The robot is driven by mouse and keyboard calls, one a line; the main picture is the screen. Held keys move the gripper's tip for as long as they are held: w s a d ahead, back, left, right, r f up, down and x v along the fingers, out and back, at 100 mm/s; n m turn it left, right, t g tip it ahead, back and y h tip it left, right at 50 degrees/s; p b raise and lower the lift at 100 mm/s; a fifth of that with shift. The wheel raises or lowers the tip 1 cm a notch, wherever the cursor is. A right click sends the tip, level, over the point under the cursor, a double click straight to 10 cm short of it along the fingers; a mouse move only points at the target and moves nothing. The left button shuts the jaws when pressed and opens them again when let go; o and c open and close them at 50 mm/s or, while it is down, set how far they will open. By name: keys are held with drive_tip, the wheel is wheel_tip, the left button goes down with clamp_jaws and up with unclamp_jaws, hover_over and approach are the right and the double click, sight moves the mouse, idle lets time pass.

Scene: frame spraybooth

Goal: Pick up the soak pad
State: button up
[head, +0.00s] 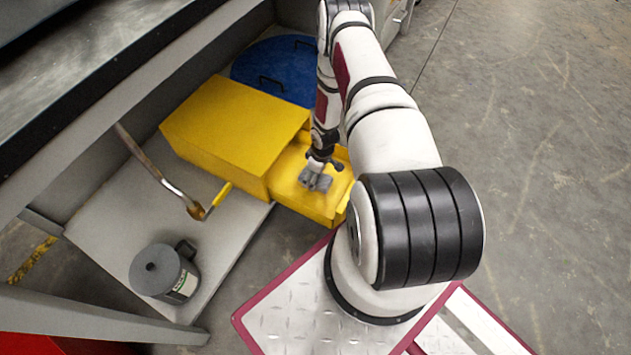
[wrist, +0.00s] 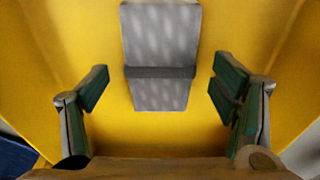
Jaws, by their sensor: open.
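The soak pad (wrist: 160,95) is a grey, mottled block with a darker band across its middle. In the wrist view it lies on the yellow floor of a tray, and in the head view it shows as a small grey shape (head: 316,181) in the open yellow tray (head: 325,207). My gripper (wrist: 158,88) is open, with one finger to the left of the pad and one to the right. Yellow floor shows between each finger and the pad, so neither touches it.
A closed yellow box part (head: 230,125) adjoins the tray on the left. A blue round lid (head: 280,68) lies behind. A grey can (head: 163,272) and a yellow-handled tool (head: 196,210) are on the grey shelf (head: 110,225). Open concrete floor (head: 545,150) lies to the right.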

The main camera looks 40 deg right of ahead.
wheel_tip(320, 180, down, 2)
drive_tip(key=shift+w, duration=0.1)
drive_tip(key=c, duration=1.2)
drive_tip(key=shift+r, duration=0.15)
wheel_tip(320, 180, up, 10)
drive_tip(key=p, duration=0.3)
drive_tip(key=shift+p, duration=0.3)
drive_tip(key=o, duration=0.5)
drive_tip(key=shift+c, duration=0.2)
drive_tip(key=c, duration=0.4)
drive_tip(key=shift+o, duration=0.2)
